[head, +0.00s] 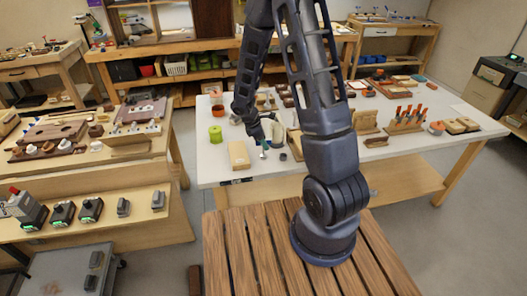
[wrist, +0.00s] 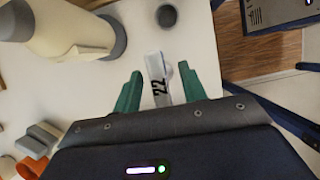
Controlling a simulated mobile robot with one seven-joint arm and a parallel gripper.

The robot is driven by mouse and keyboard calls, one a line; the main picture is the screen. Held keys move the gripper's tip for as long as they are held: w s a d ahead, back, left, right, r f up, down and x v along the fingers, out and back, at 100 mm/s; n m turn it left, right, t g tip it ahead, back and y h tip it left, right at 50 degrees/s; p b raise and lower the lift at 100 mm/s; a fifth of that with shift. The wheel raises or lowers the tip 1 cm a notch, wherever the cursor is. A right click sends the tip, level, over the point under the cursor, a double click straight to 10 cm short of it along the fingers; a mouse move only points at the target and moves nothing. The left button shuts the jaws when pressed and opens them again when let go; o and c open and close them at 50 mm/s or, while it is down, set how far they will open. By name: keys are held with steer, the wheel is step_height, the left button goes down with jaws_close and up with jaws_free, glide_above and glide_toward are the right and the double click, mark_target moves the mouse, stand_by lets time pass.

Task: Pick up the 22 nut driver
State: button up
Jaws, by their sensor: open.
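The 22 nut driver (wrist: 156,66) shows in the wrist view as a pale grey piece with a black "22" on it, on the white table. My gripper (wrist: 164,84) is open, its two green fingers on either side of the labelled piece. Whether either finger touches it I cannot tell. The piece's near end is hidden behind the gripper body. In the head view my gripper (head: 265,150) is low over the front of the white table, and the nut driver is too small to make out clearly.
A cream object with a grey end (wrist: 70,28) lies left of the fingers. A small dark round piece (wrist: 166,15) is just beyond. On the white table (head: 215,168) are a tan block (head: 239,155), a green cylinder (head: 215,134) and a rack of orange-handled tools (head: 407,120).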

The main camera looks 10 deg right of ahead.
steer(key=shift+x, duration=0.75)
jaws_close()
steer(key=shift+r, duration=0.15)
